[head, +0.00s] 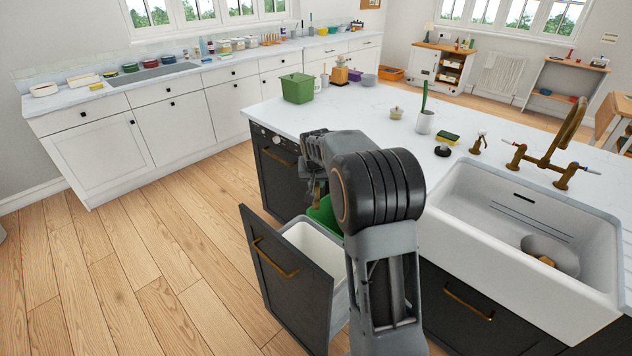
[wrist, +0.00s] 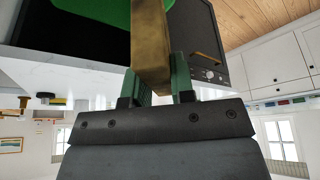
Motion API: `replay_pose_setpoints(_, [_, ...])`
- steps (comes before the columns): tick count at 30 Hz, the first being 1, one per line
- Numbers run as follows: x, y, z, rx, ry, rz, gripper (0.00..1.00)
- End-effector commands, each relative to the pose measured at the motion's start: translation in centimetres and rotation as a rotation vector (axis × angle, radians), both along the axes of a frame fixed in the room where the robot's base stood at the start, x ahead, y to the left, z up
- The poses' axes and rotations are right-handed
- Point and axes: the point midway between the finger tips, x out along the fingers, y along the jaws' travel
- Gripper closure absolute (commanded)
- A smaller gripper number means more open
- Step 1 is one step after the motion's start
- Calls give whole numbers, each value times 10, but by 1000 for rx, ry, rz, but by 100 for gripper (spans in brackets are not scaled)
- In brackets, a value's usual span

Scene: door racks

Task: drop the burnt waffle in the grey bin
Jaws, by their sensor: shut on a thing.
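My gripper (wrist: 160,76) is shut on a brown, slab-like thing, which I take to be the burnt waffle (wrist: 151,45); it is seen nearly edge-on between the fingers. In the head view the waffle (head: 317,189) shows as a small brown patch, mostly hidden by my arm. It is above the pulled-out drawer, near the green bin (head: 323,214). The pale grey bin (head: 309,241) stands in the same drawer, nearer its front panel; my arm hides part of it.
The open drawer front (head: 285,285) juts into the floor space. A white sink (head: 515,215) lies right of my arm. The wooden floor at left is clear.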

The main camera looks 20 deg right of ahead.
Motion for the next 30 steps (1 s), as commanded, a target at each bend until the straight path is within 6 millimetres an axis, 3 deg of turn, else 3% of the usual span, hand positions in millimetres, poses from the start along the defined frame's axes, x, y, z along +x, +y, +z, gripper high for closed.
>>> replay_pose_setpoints(15, [0,-2,-50,0,0,-2,100])
replay_pose_setpoints(25, [0,-2,-53,0,0,-3,100])
replay_pose_setpoints(26, [0,-2,-53,0,0,-3,76])
replay_pose_setpoints(30, [0,-2,-53,0,0,-3,63])
